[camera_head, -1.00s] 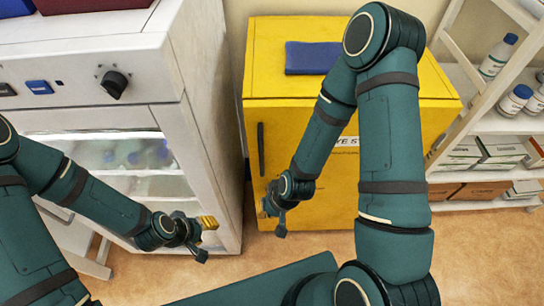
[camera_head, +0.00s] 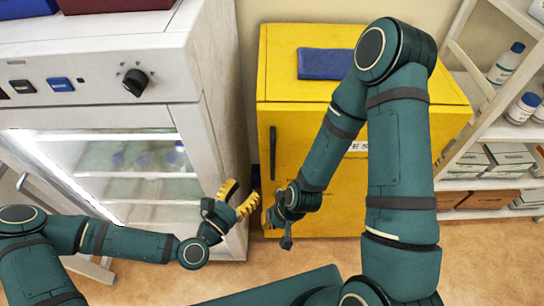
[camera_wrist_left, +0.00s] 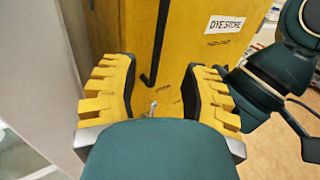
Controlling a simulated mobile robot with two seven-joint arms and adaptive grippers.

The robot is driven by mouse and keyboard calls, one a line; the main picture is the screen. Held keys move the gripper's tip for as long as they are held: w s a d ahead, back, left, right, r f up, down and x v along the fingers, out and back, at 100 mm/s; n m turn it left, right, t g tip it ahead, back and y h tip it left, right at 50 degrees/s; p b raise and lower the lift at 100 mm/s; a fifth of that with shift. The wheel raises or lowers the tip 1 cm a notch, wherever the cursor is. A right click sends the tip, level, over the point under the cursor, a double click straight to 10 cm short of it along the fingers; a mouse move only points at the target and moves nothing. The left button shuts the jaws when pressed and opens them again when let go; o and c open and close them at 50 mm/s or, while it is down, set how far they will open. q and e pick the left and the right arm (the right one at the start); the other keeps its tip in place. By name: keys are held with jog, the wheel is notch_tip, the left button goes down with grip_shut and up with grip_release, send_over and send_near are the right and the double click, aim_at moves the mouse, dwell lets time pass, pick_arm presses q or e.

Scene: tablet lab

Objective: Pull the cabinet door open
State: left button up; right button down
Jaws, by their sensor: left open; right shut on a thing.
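The yellow cabinet (camera_head: 330,215) stands at the back centre with its door closed. A black vertical handle (camera_head: 273,152) sits near the door's left edge; it also shows in the left wrist view (camera_wrist_left: 161,40), above and between the fingers. My left gripper (camera_head: 241,196) is open, its yellow-padded fingers spread and empty, left of and below the handle and apart from it; the left wrist view shows both fingers (camera_wrist_left: 160,80) framing the cabinet front. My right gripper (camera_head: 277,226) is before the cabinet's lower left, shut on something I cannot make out.
A white appliance (camera_head: 215,110) with a lit glass front stands to the left. A blue pad (camera_head: 327,63) lies on the cabinet top. Shelves with bottles (camera_head: 507,62) and boxes (camera_head: 500,158) stand to the right. Some floor (camera_head: 455,265) is clear at the lower right.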

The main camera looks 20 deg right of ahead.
aim_at(273, 157)
pick_arm(q)
jog(key=x, duration=1.3)
jog(key=shift+w+d, duration=0.25)
jog(key=shift+o, duration=0.2)
grip_shut()
